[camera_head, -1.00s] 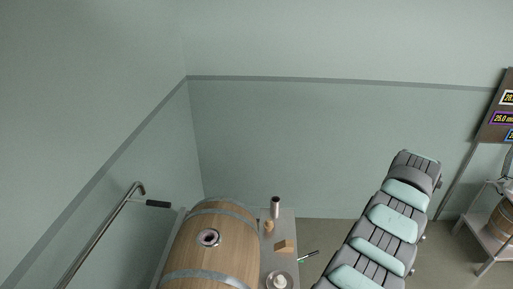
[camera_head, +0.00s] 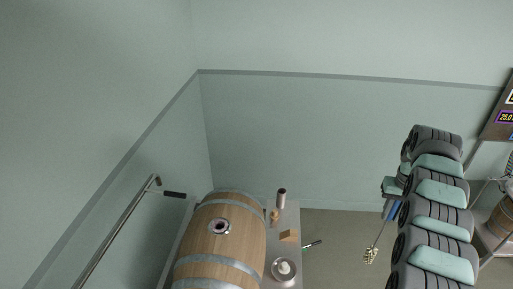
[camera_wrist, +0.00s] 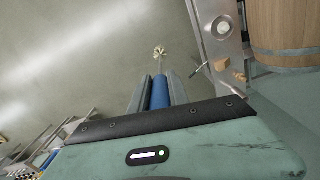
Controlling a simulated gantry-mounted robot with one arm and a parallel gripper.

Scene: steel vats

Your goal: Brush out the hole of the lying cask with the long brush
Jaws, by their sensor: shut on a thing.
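The wooden cask (camera_head: 212,258) lies on its side on a steel bench at the lower middle of the head view. Its dark round hole (camera_head: 218,227) faces up. The long brush (camera_head: 369,256) hangs from my gripper (camera_head: 391,206), its pale bristle head pointing down, well to the right of the cask over the floor. In the wrist view my gripper (camera_wrist: 160,88) is shut on the brush's blue handle (camera_wrist: 160,93), and the bristle head (camera_wrist: 159,52) points away from me. The cask (camera_wrist: 284,32) shows at the wrist view's upper right.
The steel bench (camera_head: 290,222) holds a metal cylinder (camera_head: 281,198), a wooden block (camera_head: 289,236) and a round dish (camera_head: 284,271). A thin green-tipped tool (camera_head: 313,243) sticks out past its right edge. A pipe with a black handle (camera_head: 174,195) stands left.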

